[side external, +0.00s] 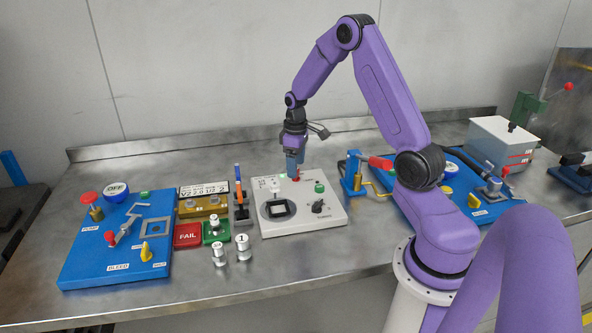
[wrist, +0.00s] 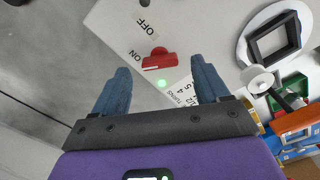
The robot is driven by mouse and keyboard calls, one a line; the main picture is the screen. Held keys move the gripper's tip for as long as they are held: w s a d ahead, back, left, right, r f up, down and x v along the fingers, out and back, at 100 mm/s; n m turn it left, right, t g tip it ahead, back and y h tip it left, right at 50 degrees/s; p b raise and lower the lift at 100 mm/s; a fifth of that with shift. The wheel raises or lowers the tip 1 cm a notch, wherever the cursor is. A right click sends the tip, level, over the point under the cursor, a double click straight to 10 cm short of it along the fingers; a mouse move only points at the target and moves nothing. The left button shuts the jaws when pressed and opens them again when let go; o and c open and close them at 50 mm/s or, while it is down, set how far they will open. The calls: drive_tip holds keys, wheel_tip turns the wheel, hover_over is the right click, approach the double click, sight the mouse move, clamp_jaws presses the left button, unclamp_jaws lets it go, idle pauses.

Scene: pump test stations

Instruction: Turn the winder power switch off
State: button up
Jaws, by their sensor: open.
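The winder box (side external: 335,212) is a pale panel in the middle of the bench. Its red power switch (wrist: 158,59) lies between the OFF label (wrist: 146,22) and the ON label (wrist: 134,54) in the wrist view; its pointed side is toward ON. A green lamp (wrist: 162,83) glows beside it. In the side view the switch (side external: 295,179) shows just below my fingertips. My gripper (side external: 294,172) points down over the back edge of the box. In the wrist view, my gripper (wrist: 160,65) is open, its blue fingers either side of the switch, with nothing held. Contact cannot be told.
The box also carries a dial knob (side external: 319,207), a green button (side external: 319,188) and a square-windowed winding plate (side external: 277,210). A blue pump station (side external: 80,265) stands left, another right behind my arm. Metal spools (side external: 242,247) and a red FAIL pad (side external: 187,236) sit left of the box.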

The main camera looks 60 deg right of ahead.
drive_tip(key=shift+f, duration=1.3)
drive_tip(key=shift+c, duration=0.3)
drive_tip(key=c, duration=1)
drive_tip(key=shift+m, duration=0.4)
drive_tip(key=m, duration=0.5)
drive_tip(key=shift+m, duration=0.3)
drive_tip(key=m, duration=0.5)
drive_tip(key=shift+m, duration=0.4)
drive_tip(key=o, duration=1.1)
drive_tip(key=shift+c, duration=0.2)
